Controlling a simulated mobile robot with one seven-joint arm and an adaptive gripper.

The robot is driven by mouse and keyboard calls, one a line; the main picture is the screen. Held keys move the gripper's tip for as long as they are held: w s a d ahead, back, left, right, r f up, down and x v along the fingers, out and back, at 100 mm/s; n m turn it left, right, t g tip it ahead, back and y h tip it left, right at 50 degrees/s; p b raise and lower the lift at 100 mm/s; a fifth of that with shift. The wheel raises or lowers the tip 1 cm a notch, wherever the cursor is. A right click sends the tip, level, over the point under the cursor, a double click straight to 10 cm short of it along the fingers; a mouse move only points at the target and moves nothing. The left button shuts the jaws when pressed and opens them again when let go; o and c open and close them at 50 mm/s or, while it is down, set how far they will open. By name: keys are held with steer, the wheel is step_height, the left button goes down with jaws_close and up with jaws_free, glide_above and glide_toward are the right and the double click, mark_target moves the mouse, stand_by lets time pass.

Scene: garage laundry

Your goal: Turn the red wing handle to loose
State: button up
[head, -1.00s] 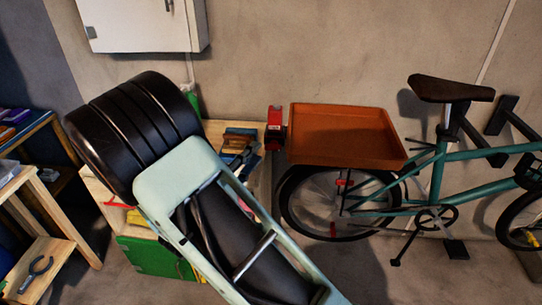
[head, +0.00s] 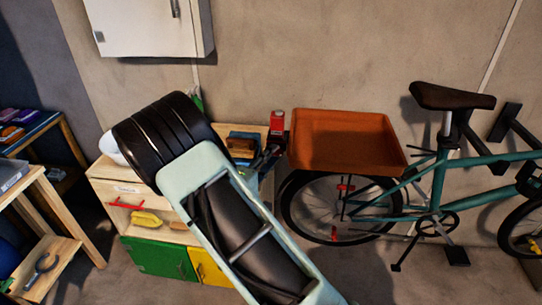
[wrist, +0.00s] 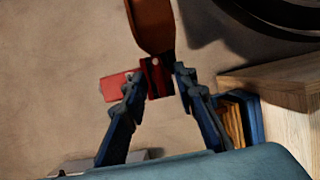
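A red piece (head: 277,121) stands upright between the workbench and the orange tray in the head view. In the wrist view a bright red flat part (wrist: 118,87) sticks out to the left of a dark red block (wrist: 158,78) with a small round spot. I cannot clearly tell which of these is the wing handle. My gripper (wrist: 158,78) is open in the wrist view. Its two fingers frame the dark red block, and the left finger overlaps the bright red part. Contact cannot be told. In the head view my arm hides most of the gripper.
The orange tray (head: 345,125) sits over the bicycle's rear wheel (head: 340,205). The wooden workbench (head: 105,170) has green and yellow doors below. A blue bin (wrist: 245,105) with wooden pieces is right of my fingers. A white wall cabinet (head: 150,28) hangs above.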

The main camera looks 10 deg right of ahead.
steer(key=shift+w+d, duration=0.1)
steer(key=shift+c, duration=0.6)
jaws_close()
steer(key=shift+f+b, duration=0.15)
steer(key=shift+b, duration=0.2)
steer(key=n+t, duration=0.2)
steer(key=n, duration=0.3)
steer(key=n+t+y+b, duration=0.1)
steer(key=n+t, duration=0.1)
steer(key=n, duration=0.3)
steer(key=n+t+b, duration=0.1)
steer(key=n+t, duration=0.1)
steer(key=n, duration=0.3)
steer(key=shift+d+f+y, duration=0.2)
steer(key=shift+d+y, duration=0.05)
steer(key=shift+y, duration=0.15)
steer(key=n+t+y+p, duration=0.1)
steer(key=n, duration=0.3)
steer(key=n+y+p, duration=0.2)
steer(key=n, duration=0.2)
steer(key=shift+d+f+t, duration=0.1)
steer(key=shift+d+t, duration=0.1)
steer(key=shift+t, duration=0.2)
steer(key=shift+n+y+p, duration=0.3)
steer(key=shift+n+y, duration=0.1)
